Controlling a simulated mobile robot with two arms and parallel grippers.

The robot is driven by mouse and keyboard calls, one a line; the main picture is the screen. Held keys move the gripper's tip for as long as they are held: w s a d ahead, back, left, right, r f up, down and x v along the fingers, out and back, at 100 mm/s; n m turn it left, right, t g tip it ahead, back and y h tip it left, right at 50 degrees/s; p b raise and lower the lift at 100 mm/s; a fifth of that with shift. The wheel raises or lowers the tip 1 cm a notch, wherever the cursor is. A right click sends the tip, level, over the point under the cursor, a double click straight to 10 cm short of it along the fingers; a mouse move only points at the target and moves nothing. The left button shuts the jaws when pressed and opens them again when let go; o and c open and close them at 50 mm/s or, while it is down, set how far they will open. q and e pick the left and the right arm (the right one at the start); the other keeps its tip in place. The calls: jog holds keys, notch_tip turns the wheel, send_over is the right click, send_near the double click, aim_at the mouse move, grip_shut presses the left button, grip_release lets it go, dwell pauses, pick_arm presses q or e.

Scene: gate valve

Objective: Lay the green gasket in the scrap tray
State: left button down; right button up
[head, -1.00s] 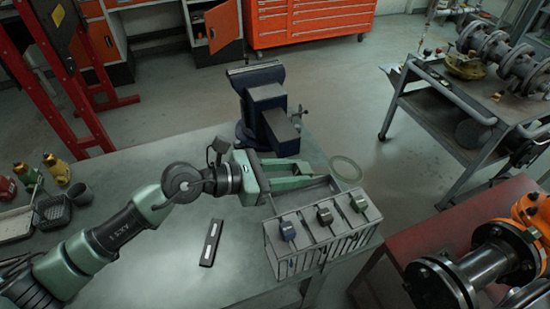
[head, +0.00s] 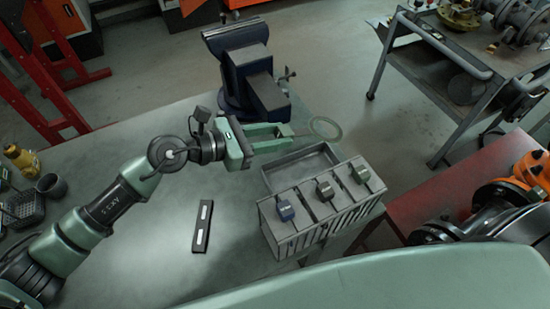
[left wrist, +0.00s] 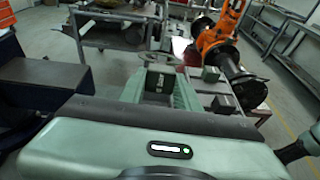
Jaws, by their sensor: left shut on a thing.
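The green gasket (head: 338,136) is a thin flat ring with a small tab, held out beyond the bench's far right edge. My left gripper (head: 291,133) is shut on the tab side of it. In the left wrist view, the gasket (left wrist: 160,66) shows past the fingertips. A shallow grey open tray (head: 268,181), apparently the scrap tray, sits on the bench nearer than the gripper, behind the padlock rack. Its visible floor looks empty. The gasket is apart from it, up and right in the picture. My right gripper is not in view.
A slotted rack with padlocks (head: 322,187) stands against the tray's near side. A dark blue vise (head: 250,75) stands just beyond the gripper. A black bar (head: 202,226) lies on the bench. A basket (head: 22,208) and cup (head: 52,186) are at left.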

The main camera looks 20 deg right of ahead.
pick_arm(q)
notch_tip(320, 180, down, 8)
jog(key=b, duration=0.3)
jog(key=shift+w+r+b, duration=0.2)
jog(key=shift+b, duration=0.1)
notch_tip(320, 180, down, 10)
jog(key=b, duration=0.9)
jog(key=shift+b, duration=0.35)
